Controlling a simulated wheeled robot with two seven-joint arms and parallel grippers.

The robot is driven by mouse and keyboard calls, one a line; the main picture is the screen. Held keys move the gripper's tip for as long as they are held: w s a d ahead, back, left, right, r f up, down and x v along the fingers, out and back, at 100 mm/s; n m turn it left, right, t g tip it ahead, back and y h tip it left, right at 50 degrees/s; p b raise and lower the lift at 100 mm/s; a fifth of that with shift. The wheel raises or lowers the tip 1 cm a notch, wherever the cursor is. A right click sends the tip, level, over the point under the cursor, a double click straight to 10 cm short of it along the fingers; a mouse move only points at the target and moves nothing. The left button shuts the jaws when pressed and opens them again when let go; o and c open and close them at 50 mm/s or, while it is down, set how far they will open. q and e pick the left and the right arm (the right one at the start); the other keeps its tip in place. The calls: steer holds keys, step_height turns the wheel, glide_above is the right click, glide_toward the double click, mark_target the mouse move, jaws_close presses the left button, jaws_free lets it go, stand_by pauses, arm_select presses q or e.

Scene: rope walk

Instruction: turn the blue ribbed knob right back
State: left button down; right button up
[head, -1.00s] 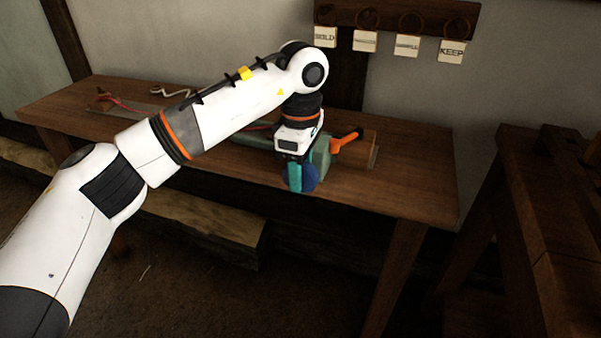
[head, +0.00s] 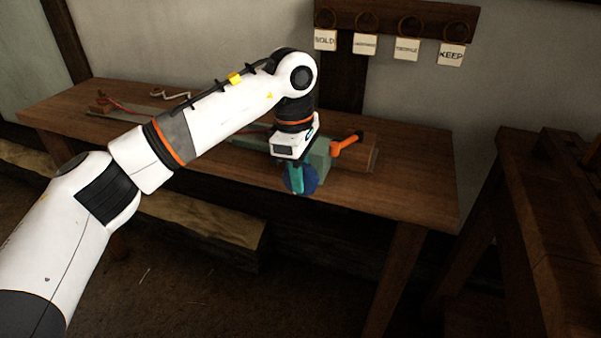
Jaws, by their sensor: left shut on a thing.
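The blue knob (head: 309,180) is on the front face of a grey-green box (head: 319,157) at the front edge of the wooden bench. My left gripper (head: 294,182), with teal fingers, reaches down from above and is shut on the knob. The fingers and hand cover the knob's left part, and its ribs are too small to make out. My right gripper is not in view.
An orange handle (head: 345,145) with a dark end sticks out right of the box. The wooden bench (head: 415,180) is clear to the right. Tags hang from a wall board (head: 395,15) behind. A dark wooden stand (head: 550,220) is at right.

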arm_select(q)
steer(key=shift+a+g+h, duration=0.15)
steer(key=shift+g+h, duration=0.15)
steer(key=shift+h, duration=0.7)
steer(key=shift+w+h, duration=0.1)
steer(key=shift+h, duration=0.6)
steer(key=shift+a+g+h, duration=0.1)
steer(key=shift+g+h, duration=0.4)
steer(key=shift+h, duration=0.2)
steer(key=shift+h+b, duration=0.35)
steer(key=shift+h, duration=0.05)
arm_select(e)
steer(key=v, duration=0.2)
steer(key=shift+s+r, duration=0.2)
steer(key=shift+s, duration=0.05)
arm_select(q)
steer(key=c, duration=1.3)
jaws_free()
steer(key=shift+o, duration=0.3)
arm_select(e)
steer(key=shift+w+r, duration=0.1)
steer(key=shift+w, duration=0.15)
arm_select(q)
steer(key=shift+a, duration=0.1)
